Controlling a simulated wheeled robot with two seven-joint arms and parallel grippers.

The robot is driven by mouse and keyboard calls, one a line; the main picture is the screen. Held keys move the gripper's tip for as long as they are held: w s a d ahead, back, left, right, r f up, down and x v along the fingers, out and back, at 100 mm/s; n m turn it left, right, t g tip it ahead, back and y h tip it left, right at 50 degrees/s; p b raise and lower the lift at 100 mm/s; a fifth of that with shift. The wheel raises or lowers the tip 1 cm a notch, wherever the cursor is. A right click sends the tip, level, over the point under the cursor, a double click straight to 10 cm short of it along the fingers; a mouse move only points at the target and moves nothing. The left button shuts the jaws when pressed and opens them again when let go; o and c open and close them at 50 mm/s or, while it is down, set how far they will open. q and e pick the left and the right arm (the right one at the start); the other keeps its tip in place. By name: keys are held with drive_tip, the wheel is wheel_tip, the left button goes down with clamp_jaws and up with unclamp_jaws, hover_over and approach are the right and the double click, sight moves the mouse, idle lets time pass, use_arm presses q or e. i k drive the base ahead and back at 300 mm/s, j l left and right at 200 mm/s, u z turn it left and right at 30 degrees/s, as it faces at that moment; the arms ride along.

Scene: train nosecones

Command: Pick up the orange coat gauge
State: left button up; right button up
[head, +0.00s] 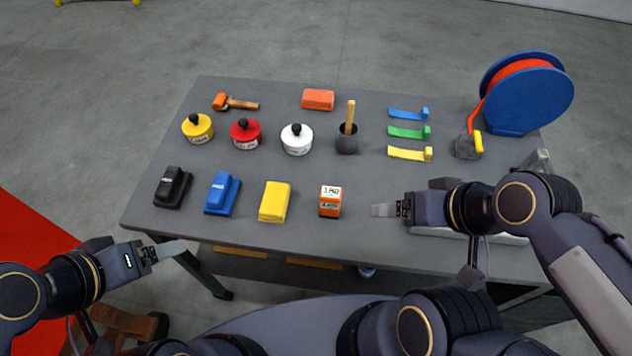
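The orange coat gauge (330,209) stands on the grey table near its front edge, right of the yellow block. It is a small orange box with a white label or display on top showing dark figures. My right gripper (383,210) is to the right of the gauge, low over the table, with its fingers pointing left at it. A gap of bare table shows between fingertips and gauge. My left gripper (172,249) is off the table's front left, far from the gauge. Each gripper's fingers overlap in this view, so their opening is unclear.
A yellow block (274,202), a blue block (222,194) and a black block (172,187) stand left of the gauge on the table (310,238). Behind are lidded tins, a dark pot (347,143), coloured strips and a blue hose reel (538,100).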

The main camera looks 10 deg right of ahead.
sight(330, 196)
drive_tip(key=z, duration=0.4)
drive_tip(key=k+l+z, duration=0.1)
drive_tip(key=z, duration=0.75)
drive_tip(key=l+z, duration=0.15)
drive_tip(key=z, duration=0.25)
drive_tip(key=u, duration=2.35)
drive_tip(key=k+l+u, duration=0.3)
drive_tip(key=u, duration=0.15)
drive_tip(key=k+l+u, duration=0.45)
drive_tip(key=i+j, duration=0.05)
drive_tip(key=i, duration=0.05)
